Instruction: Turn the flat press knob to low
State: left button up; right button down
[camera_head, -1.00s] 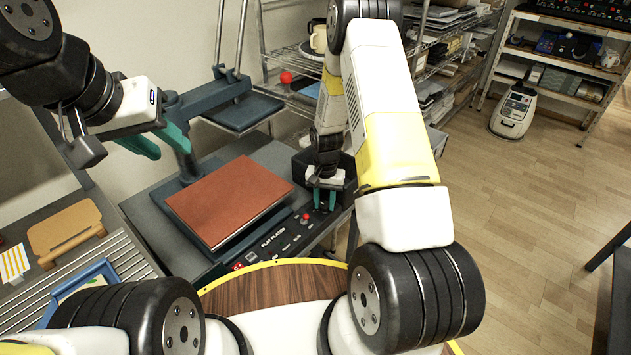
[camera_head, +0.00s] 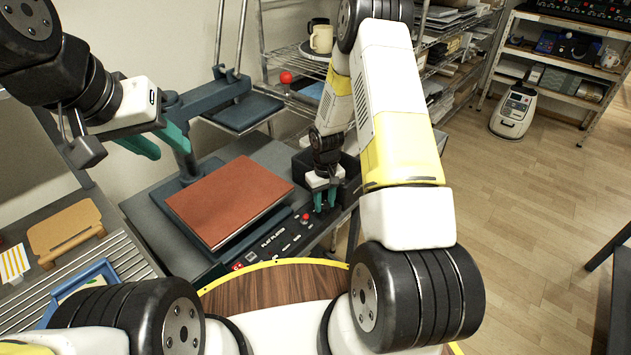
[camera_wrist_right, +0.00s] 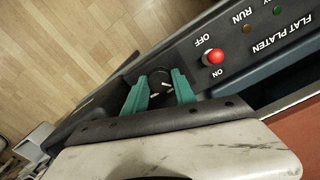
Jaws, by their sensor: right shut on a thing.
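The flat press (camera_head: 228,200) has a red-brown platen pad and a dark front control panel (camera_head: 283,238). Its black knob (camera_wrist_right: 160,83), with small white marks on it, shows in the right wrist view at the end of the panel, beside the red ON/OFF switch (camera_wrist_right: 214,57). My right gripper (camera_wrist_right: 160,92) is shut on the knob, a teal finger on each side; in the head view the gripper (camera_head: 325,207) hides the knob. The knob's scale labels cannot be read. My left gripper (camera_head: 172,153) is open and empty, raised left of the press.
A black bin (camera_head: 345,170) stands just behind my right gripper. A wire rack (camera_head: 290,70) with a cream mug (camera_head: 321,40) is behind it.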

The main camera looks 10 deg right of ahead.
aim_at(324, 205)
jog(key=shift+n, duration=0.9)
jog(key=c, duration=1)
grip_release()
jog(key=shift+r, duration=3.9)
